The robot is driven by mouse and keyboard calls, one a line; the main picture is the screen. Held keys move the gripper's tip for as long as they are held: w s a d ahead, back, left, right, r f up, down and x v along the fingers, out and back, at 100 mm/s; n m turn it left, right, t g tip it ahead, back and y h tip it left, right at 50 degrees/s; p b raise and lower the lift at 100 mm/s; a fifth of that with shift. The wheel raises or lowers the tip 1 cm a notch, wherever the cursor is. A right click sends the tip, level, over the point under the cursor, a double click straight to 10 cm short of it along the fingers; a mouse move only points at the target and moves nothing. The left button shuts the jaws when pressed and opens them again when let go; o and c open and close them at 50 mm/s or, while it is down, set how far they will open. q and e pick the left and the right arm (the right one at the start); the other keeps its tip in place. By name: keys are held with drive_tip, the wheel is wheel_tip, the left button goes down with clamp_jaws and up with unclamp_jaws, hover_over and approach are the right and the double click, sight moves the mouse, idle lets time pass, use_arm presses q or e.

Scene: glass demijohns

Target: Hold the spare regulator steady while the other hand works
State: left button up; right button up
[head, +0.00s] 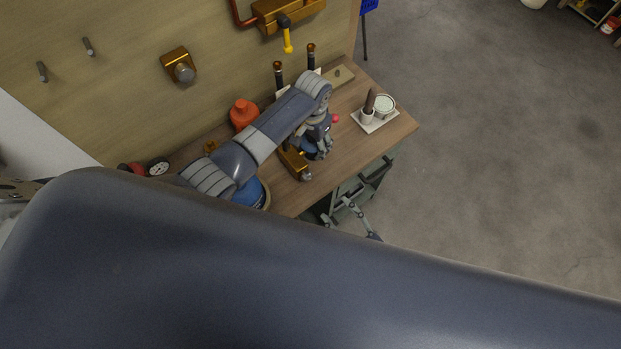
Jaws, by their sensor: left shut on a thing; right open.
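My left gripper (316,146) is over the wooden bench, shut on a brass-coloured body with a small grey end, which I take to be the spare regulator (293,160). The fingers and wrist hide part of it, and I cannot tell whether it touches the bench top. My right gripper (358,205) is open, lower in the view, just off the bench's front edge. The large dark arm link in the foreground hides part of it.
Open floor lies right.

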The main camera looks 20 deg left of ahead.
sight(308, 178)
drive_tip(key=x, duration=0.8)
drive_tip(key=r+x, duration=0.1)
drive_tip(key=x, duration=0.3)
drive_tip(key=shift+s+a, duration=0.15)
drive_tip(key=shift+a, duration=0.2)
drive_tip(key=shift+m, duration=0.3)
drive_tip(key=c, duration=1)
